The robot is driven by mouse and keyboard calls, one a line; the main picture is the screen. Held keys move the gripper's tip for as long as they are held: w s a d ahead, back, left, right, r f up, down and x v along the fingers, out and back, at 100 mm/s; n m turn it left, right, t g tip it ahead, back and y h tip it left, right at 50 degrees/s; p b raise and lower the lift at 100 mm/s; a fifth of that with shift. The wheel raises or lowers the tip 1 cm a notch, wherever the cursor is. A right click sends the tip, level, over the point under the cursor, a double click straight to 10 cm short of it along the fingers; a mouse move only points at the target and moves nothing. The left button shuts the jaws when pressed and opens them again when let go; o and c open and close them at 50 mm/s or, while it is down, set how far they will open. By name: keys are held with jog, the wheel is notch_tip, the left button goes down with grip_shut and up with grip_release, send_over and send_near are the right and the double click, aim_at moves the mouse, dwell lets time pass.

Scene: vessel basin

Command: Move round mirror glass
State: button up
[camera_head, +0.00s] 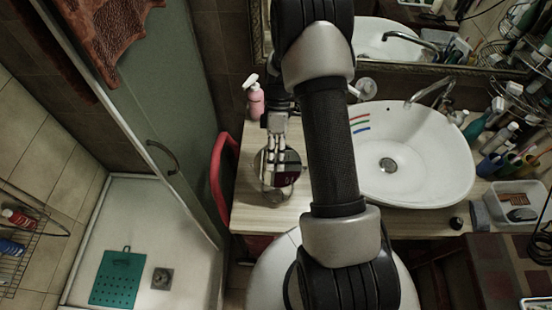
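A round mirror glass (288,175) with a dark, reflective face is over the left part of the wooden counter, left of my arm. My gripper (276,150) is at its upper edge, pointing down toward it, with the fingers overlapping the glass in the picture. The fingers and their likely reflection blend together, so I cannot tell whether they are shut on the glass. I cannot tell whether the glass rests on the counter or is held above it.
A white basin (430,180) fills the counter (250,208) right of my arm. A pink pump bottle (256,102) stands behind my gripper. A red chair (218,175) is at the counter's left edge. Bottles, cups and a white tray (497,215) crowd the right.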

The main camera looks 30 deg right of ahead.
jog(key=o, duration=0.4)
jog(key=shift+o, duration=0.2)
jog(key=v, duration=1.2)
